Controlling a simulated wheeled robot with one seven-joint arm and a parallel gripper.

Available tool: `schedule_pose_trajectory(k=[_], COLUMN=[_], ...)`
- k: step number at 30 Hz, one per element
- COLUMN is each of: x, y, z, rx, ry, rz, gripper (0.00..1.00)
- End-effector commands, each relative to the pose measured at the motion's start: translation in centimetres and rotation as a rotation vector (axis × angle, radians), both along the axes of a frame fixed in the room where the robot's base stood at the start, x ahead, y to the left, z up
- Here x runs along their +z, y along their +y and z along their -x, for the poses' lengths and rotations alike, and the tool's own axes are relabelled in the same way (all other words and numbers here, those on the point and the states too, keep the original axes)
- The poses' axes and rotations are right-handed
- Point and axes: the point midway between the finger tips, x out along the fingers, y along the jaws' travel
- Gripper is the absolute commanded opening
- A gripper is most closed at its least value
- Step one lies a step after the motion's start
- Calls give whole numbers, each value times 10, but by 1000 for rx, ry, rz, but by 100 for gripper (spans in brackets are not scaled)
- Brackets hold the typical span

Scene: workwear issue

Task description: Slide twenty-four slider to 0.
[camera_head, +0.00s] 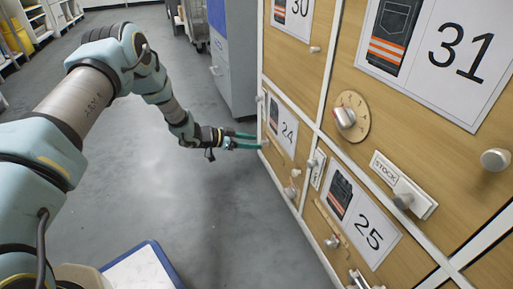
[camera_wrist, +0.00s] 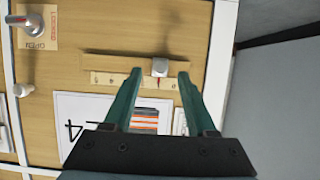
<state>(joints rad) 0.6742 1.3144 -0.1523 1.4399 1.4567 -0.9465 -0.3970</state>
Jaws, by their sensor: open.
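A pale scale strip (camera_wrist: 105,80) with small marks runs along the track, and a red pointer shows by the knob. In the head view my gripper (camera_head: 259,141) reaches the panel labelled 24 (camera_head: 284,127), partly covering the slider.
A locked/open lever (camera_wrist: 28,27) and a round knob (camera_wrist: 24,90) are on the same panel. Panels 25 (camera_head: 372,236) and 31 (camera_head: 470,55) carry other knobs. A blue-grey cabinet (camera_head: 235,60) stands behind.

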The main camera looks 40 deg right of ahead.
Motion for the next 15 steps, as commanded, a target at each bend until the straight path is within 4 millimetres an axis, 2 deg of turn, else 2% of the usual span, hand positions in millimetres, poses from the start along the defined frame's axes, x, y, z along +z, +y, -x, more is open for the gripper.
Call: schedule_pose_trajectory(k=[1,6,15], x=[-6,-9,-8], y=[-5,-17,-19], z=[2,6,7], rx=[0,1,2], ry=[-1,-1,0], rz=[0,-1,-1], gripper=[57,57,57])
